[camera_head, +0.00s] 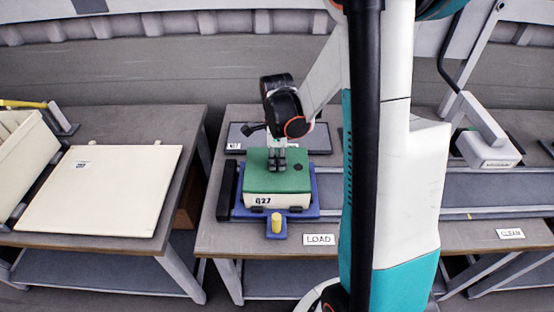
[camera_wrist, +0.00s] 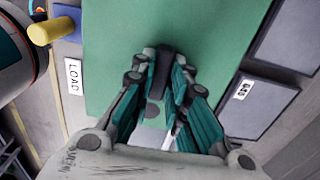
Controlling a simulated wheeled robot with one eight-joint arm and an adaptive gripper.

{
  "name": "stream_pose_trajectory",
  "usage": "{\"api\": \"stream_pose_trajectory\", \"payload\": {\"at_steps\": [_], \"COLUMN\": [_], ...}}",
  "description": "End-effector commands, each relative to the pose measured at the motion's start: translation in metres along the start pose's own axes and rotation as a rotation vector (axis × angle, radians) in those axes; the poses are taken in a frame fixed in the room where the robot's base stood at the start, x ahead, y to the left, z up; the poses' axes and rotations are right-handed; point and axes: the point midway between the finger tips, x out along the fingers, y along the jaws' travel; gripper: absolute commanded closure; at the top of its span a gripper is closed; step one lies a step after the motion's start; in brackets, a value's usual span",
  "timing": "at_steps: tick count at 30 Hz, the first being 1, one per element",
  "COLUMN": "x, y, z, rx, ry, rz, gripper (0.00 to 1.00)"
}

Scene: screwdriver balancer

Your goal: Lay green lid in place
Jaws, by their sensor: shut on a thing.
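The green lid (camera_head: 262,181) lies flat over a cream box (camera_head: 275,201) marked 027 or similar, in the head view. It appears to rest on the box's top, though any small gap cannot be made out. The box sits in a blue tray (camera_head: 312,206). My gripper (camera_head: 277,168) points down at the middle of the lid, shut on its dark handle. In the wrist view the lid (camera_wrist: 115,65) fills the middle, with the dark handle (camera_wrist: 163,68) between my gripper's fingers (camera_wrist: 162,80). The box is hidden there.
A yellow peg (camera_head: 276,222) stands at the blue tray's front, near the LOAD label (camera_head: 319,239). A dark grey plate (camera_head: 316,137) lies behind. A cream panel (camera_head: 105,190) lies on the left table. A rail track (camera_head: 480,190) runs right toward a pale device (camera_head: 488,150).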

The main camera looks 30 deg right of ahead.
Motion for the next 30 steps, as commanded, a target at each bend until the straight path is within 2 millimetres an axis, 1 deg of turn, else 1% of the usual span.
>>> {"api": "stream_pose_trajectory", "payload": {"at_steps": [5, 6, 9, 18, 22, 26, 30], "x": [0.000, 0.000, 0.000, 0.000, -0.005, -0.021, -0.047], "y": [0.000, 0.000, 0.000, 0.000, 0.000, 0.000, 0.000], "z": [0.000, 0.000, 0.000, 0.000, 0.000, 0.000, 0.000], "rx": [0.000, 0.000, 0.000, 0.000, 0.000, 0.000, 0.000], "ry": [0.000, 0.000, 0.000, 0.000, 0.000, 0.000, 0.000], "rz": [0.000, 0.000, 0.000, 0.000, 0.000, 0.000, 0.000], "gripper": [1.00, 0.83, 0.62, 0.62, 0.62, 0.62, 0.62]}}
